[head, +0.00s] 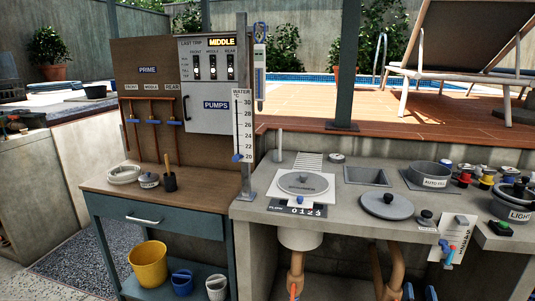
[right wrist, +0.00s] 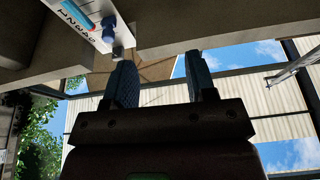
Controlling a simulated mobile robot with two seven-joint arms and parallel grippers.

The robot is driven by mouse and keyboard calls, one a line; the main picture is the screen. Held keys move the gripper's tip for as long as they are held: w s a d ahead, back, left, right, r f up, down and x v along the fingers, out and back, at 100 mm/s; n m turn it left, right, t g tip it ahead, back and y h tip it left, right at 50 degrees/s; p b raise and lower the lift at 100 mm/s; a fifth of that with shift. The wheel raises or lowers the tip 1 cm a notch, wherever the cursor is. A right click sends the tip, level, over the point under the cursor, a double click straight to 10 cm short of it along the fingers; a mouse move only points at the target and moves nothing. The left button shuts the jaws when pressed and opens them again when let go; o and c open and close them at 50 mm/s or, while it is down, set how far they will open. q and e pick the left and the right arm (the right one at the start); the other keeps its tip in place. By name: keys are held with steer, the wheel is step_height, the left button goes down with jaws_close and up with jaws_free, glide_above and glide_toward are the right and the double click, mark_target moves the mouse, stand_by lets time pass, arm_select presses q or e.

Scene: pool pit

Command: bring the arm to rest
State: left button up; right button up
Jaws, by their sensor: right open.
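My right gripper (head: 420,292) shows only as two dark blue fingertips at the bottom edge of the head view, below the counter's front edge. The right wrist view shows the gripper (right wrist: 162,78) with its two fingers apart and nothing between them. A white numbered plate (right wrist: 88,20) with a blue knob (right wrist: 109,24) is close above the fingers there, with no clear contact. In the head view a numbered plate (head: 459,232) with a blue lever (head: 446,250) hangs at the counter front, above and right of the fingertips. My left gripper is not in view.
The concrete counter (head: 260,208) carries a round lid (head: 388,205), a grey pot (head: 430,174) and coloured knobs. Orange pipes (head: 396,265) run below it, near my fingertips. A wooden cabinet (head: 120,190) stands left, with a yellow bucket (head: 148,264) on its lower shelf.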

steer(key=s+a+f+n+g+y+b, duration=0.2)
steer(key=s+a+f+n+y, duration=0.1)
steer(key=s+f, duration=0.45)
steer(key=s+a+f+n+g+y+b, duration=0.1)
steer(key=s+a+f+n+g+b, duration=0.25)
steer(key=s, duration=0.75)
steer(key=s+a+f+m+g+y+b, duration=0.1)
steer(key=s+a+f+g+y+b, duration=0.15)
steer(key=s+a+f, duration=0.6)
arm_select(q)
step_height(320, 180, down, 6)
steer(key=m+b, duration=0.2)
arm_select(e)
steer(key=s+r+g, duration=0.3)
steer(key=s+r, duration=0.3)
steer(key=s, duration=0.5)
arm_select(q)
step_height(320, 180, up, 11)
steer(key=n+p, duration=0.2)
steer(key=p, duration=1.3)
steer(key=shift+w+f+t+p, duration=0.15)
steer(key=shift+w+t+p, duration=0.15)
steer(key=shift+p, duration=0.1)
arm_select(e)
step_height(320, 180, up, 11)
steer(key=h, duration=0.1)
steer(key=shift+d+r+m+t, duration=0.2)
steer(key=shift+d+m+t, duration=0.1)
steer(key=shift+m+t, duration=0.15)
